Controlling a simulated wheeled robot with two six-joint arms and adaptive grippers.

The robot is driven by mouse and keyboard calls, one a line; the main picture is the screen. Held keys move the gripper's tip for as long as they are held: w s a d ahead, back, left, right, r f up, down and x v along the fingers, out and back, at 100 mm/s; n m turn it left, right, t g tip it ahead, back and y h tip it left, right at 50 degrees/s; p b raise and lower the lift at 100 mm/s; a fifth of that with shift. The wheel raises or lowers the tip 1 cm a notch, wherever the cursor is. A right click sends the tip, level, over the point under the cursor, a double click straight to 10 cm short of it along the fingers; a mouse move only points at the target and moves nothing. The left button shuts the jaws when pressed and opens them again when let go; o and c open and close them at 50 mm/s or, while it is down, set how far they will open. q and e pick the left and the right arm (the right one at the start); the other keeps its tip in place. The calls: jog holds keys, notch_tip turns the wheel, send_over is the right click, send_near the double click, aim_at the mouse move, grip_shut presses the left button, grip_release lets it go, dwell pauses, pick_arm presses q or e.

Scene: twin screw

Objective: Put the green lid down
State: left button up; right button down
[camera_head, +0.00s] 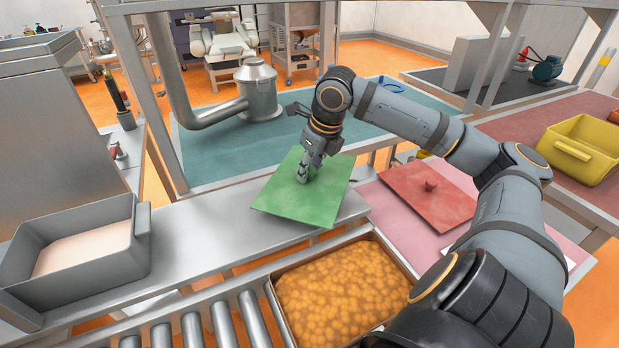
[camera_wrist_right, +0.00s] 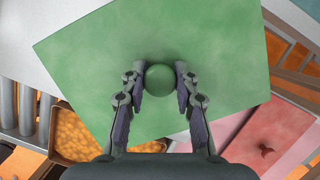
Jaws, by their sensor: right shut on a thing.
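The green lid (camera_head: 290,200) is a flat square plate, tilted a little in the head view, over the right end of the steel bench. My right gripper (camera_head: 303,178) is above its middle. In the right wrist view the two fingers (camera_wrist_right: 160,90) are shut on the round green knob (camera_wrist_right: 160,77) of the lid. The lid (camera_wrist_right: 100,55) fills much of that view. I cannot tell whether its underside touches the bench. My left gripper is not in view.
A red lid (camera_head: 428,193) with a small knob lies on a pink surface at right. An open box of orange-brown pieces (camera_head: 340,290) stands in front, beside rollers (camera_head: 222,322). A grey tray (camera_head: 120,245) stands at left on the bench (camera_head: 200,230). A yellow crate (camera_head: 585,150) is far right.

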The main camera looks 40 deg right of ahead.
aim_at(321, 185)
notch_tip(321, 185, down, 3)
jog(key=shift+r+b, duration=0.1)
jog(key=shift+b, duration=0.45)
jog(key=shift+r, duration=0.15)
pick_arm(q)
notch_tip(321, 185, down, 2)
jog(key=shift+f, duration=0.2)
pick_arm(e)
jog(key=c, duration=1)
grip_release()
jog(key=shift+r+p, duration=0.2)
jog(key=shift+p, duration=0.1)
jog(key=b+v, duration=0.1)
jog(key=v, duration=0.1)
jog(key=shift+d+r, duration=0.1)
jog(key=shift+r, duration=0.3)
pick_arm(q)
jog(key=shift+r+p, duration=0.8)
jog(key=shift+p, duration=0.25)
pick_arm(e)
jog(key=v, duration=0.9)
jog(key=shift+s+f, duration=0.1)
jog(key=shift+s, duration=0.05)
